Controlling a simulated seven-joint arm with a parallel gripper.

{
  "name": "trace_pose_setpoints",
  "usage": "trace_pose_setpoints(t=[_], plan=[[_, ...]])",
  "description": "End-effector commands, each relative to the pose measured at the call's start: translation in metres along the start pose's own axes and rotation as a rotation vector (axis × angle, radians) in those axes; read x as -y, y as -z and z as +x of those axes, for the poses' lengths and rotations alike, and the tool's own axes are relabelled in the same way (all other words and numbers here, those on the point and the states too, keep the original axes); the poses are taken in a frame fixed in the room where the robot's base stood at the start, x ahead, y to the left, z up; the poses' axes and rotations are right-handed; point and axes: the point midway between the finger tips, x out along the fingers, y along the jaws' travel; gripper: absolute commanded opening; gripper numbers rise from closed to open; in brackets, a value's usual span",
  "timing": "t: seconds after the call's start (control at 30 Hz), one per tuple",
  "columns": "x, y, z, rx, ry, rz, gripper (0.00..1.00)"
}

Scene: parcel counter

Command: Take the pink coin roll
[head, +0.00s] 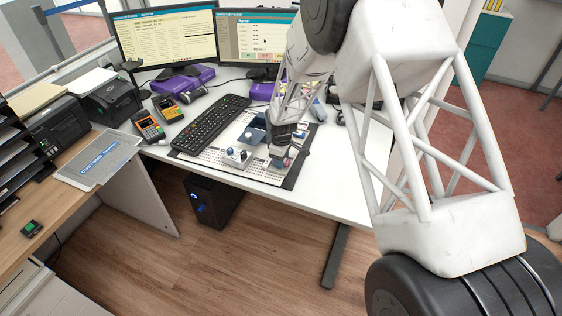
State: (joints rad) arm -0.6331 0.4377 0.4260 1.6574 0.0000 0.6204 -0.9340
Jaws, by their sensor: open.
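My arm comes in from the right and covers part of the desk. I cannot clearly make out a pink coin roll. A small reddish patch shows close to the fingertips, but it is too small to tell what it is. Whether anything lies between the fingers is hidden.
A small white device with a blue knob (237,157) stands just left of my gripper. A black keyboard (209,124) lies behind it. Two card terminals (149,126) are farther left. Two monitors (168,38) stand at the back. The desk's front strip is clear.

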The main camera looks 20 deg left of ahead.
Motion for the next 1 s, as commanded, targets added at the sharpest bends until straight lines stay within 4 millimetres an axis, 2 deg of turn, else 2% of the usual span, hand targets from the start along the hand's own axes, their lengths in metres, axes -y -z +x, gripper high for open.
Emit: trace_pose_setpoints(t=[0.07,0.37,0.73,1.0], plan=[[0.0,0.0,0.0,0.0,0.0,0.0,0.46],[0.0,0.0,0.0,0.0,0.0,0.0,0.0],[0.0,0.0,-0.003,-0.001,-0.001,0.0,0.0],[-0.001,0.0,-0.021,-0.001,-0.002,0.0,0.0]])
